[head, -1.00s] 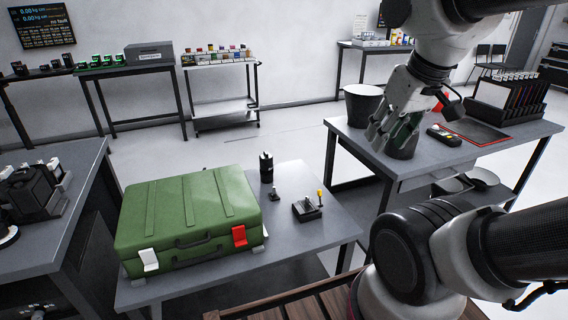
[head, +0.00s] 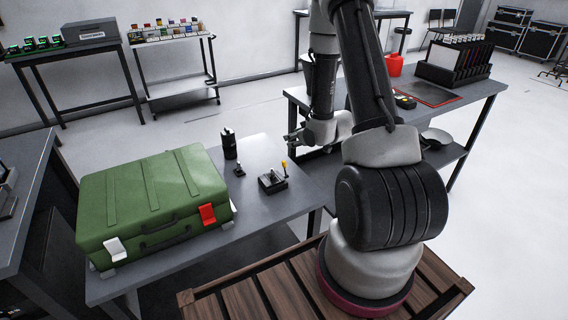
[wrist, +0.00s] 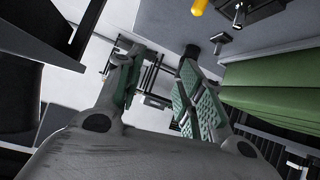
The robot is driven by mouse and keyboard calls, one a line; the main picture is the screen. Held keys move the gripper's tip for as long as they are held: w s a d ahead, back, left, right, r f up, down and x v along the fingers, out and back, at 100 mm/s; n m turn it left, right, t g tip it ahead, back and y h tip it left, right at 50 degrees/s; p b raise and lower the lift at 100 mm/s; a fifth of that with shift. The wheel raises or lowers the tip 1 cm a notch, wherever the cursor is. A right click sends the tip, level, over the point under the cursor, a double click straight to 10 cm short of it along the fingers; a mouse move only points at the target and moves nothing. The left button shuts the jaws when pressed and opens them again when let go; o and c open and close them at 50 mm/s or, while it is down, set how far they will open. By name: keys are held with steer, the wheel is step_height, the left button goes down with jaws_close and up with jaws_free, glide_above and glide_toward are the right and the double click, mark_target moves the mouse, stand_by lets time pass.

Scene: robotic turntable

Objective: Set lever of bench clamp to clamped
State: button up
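The bench clamp (head: 271,184) is a small dark fixture on the grey table, right of the green case. Its lever has a yellow tip (head: 284,164) that stands up in the head view. In the wrist view the yellow tip (wrist: 199,6) and part of the clamp (wrist: 245,12) show at the top edge, cut off by the frame. My gripper (wrist: 160,65) is open and empty, with its fingers apart. In the head view my gripper (head: 292,138) is beyond and above the clamp, near the table's right edge, and does not touch it.
The large green case (head: 150,195) fills the table's left part. A black cylinder (head: 229,143) and a small dark knobbed piece (head: 239,171) stand between case and clamp. A second table (head: 465,95) with a red bin (head: 395,65) is at the right.

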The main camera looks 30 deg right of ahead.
mark_target(285, 162)
steer(key=s+a+f+m+t+y, duration=0.1)
steer(key=s+f+t, duration=0.15)
steer(key=f, duration=0.75)
steer(key=x, duration=0.7)
steer(key=shift+s+a, duration=0.1)
steer(key=shift+a, duration=0.25)
